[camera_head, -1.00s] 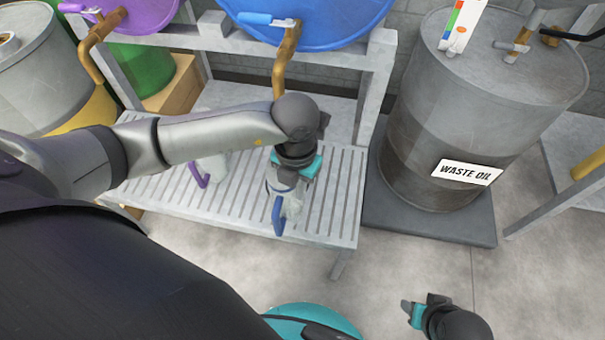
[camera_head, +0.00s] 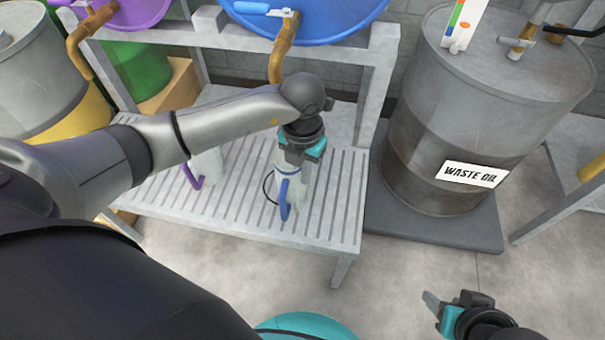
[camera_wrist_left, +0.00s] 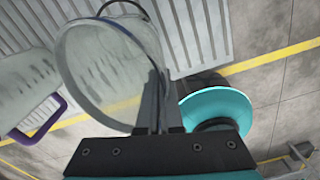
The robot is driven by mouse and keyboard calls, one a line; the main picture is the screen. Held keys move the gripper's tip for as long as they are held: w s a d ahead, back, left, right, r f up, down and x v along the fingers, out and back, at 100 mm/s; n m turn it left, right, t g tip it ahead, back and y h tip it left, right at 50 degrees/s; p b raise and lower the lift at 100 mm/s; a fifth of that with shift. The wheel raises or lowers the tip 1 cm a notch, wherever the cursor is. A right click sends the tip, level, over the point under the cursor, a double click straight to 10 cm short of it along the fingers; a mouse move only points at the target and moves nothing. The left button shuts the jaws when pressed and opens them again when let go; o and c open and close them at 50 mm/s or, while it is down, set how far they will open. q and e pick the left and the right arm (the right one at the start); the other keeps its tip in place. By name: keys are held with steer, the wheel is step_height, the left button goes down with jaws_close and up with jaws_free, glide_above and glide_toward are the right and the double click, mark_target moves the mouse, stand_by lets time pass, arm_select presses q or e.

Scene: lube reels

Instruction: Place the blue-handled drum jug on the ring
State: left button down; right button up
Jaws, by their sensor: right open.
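The blue-handled drum jug (camera_head: 287,188) is pale, with its blue handle facing me, over the slatted shelf. My left gripper (camera_head: 298,164) is directly above it, with its fingers at the jug's rim. In the left wrist view the clear round mouth of the jug (camera_wrist_left: 105,75) is seen from above, and the narrow fingers (camera_wrist_left: 158,105) pinch its wall. A thin black ring (camera_head: 266,190) shows to the left of the jug, partly hidden behind it. I cannot tell whether the jug's base touches the shelf. My right gripper (camera_head: 436,306) is open and empty at lower right.
A purple-handled jug (camera_head: 206,165) stands left on the slatted shelf (camera_head: 330,215), partly behind my left arm. A blue drum (camera_head: 320,22) with a brown tap (camera_head: 283,50) lies above. The waste oil drum (camera_head: 425,125) stands right. The shelf's right part is clear.

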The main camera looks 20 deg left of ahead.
arm_select(q)
steer(key=c, duration=1.6)
jaws_free()
steer(key=shift+f, duration=0.15)
steer(key=c, duration=1.1)
jaws_free()
arm_select(e)
steer(key=shift+w+a+f, duration=0.1)
steer(key=shift+w+a, duration=0.05)
arm_select(q)
step_height(320, 180, up, 11)
steer(key=p, duration=0.5)
steer(key=shift+f, duration=0.1)
steer(key=shift+r+p, duration=0.35)
steer(key=shift+r, duration=0.45)
arm_select(e)
step_height(320, 180, down, 11)
steer(key=s+g, duration=0.2)
steer(key=shift+s+d, duration=0.2)
steer(key=shift+d, duration=0.25)
